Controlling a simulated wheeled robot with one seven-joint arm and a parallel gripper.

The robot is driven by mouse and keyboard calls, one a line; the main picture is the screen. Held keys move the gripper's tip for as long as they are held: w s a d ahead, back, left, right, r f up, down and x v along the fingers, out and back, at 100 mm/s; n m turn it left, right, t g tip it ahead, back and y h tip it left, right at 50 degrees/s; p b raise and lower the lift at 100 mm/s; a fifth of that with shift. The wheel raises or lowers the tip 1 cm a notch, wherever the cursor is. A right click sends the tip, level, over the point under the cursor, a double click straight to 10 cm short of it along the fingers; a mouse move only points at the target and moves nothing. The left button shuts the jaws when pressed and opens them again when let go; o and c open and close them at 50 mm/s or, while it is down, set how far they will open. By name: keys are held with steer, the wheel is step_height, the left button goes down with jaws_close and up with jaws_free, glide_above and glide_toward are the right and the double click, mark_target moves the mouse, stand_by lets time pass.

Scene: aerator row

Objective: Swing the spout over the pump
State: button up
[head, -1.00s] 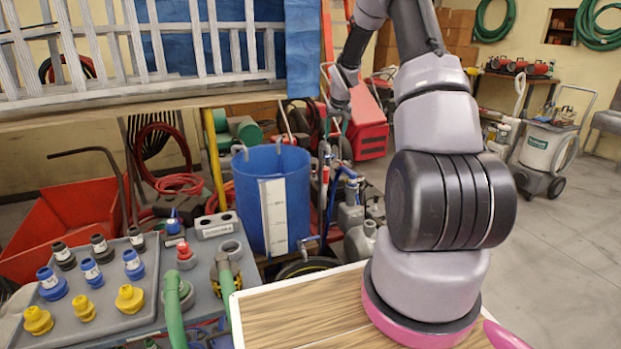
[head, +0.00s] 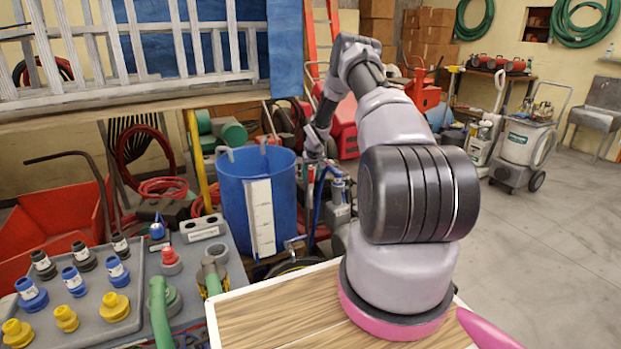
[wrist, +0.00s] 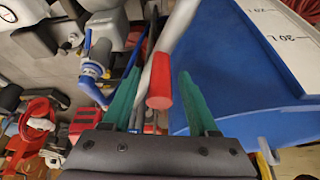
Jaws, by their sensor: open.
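In the wrist view a pale metal tube with a red end sleeve (wrist: 160,82), which looks like the spout, runs between my two green fingers. My gripper (wrist: 159,84) is open around the red sleeve; I cannot tell whether either finger touches it. In the head view my gripper (head: 312,148) is small and partly hidden, at the right side of the blue tub. Grey fittings with a blue valve (wrist: 93,67) lie left of the fingers in the wrist view. Grey pump-like bodies (head: 340,208) stand right of the tub in the head view; I cannot tell which is the pump.
The blue tub (head: 232,194) with a white litre scale stands close to my gripper and fills the right of the wrist view. A grey tray (head: 95,285) of coloured fittings is at the left. A wooden-topped surface (head: 275,310) is in front. Open floor lies to the right.

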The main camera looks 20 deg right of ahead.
steer(key=shift+x, duration=0.85)
jaws_close()
